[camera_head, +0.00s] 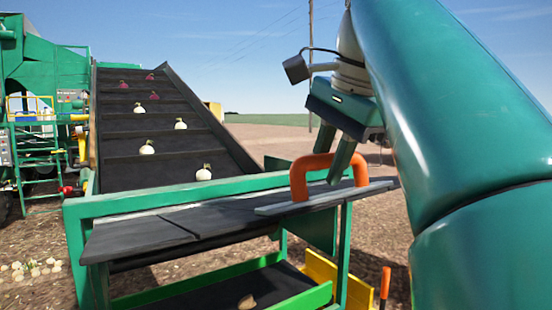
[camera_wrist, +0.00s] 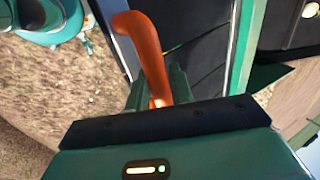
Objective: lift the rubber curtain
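The rubber curtain (camera_head: 145,236) is black, in flat panels at the near end of the conveyor frame. It lies almost level and sticks out toward me; it also shows in the wrist view (camera_wrist: 190,45). A grey bar (camera_head: 268,209) runs along its right part, with an orange arched handle (camera_head: 299,178) standing on it. My gripper (camera_head: 335,165) points down at the handle's top, one finger on each side of it. In the wrist view the handle (camera_wrist: 146,45) passes between the fingers, which look closed on it. The fingertips' contact is partly hidden.
The green frame (camera_head: 150,198) surrounds the curtain, with a lower black tray (camera_head: 205,290) holding one onion (camera_head: 247,302). A dark conveyor (camera_head: 150,125) with several onions rises behind. A yellow panel (camera_head: 322,272) stands low right. Several onions lie on the ground (camera_head: 35,268) at left.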

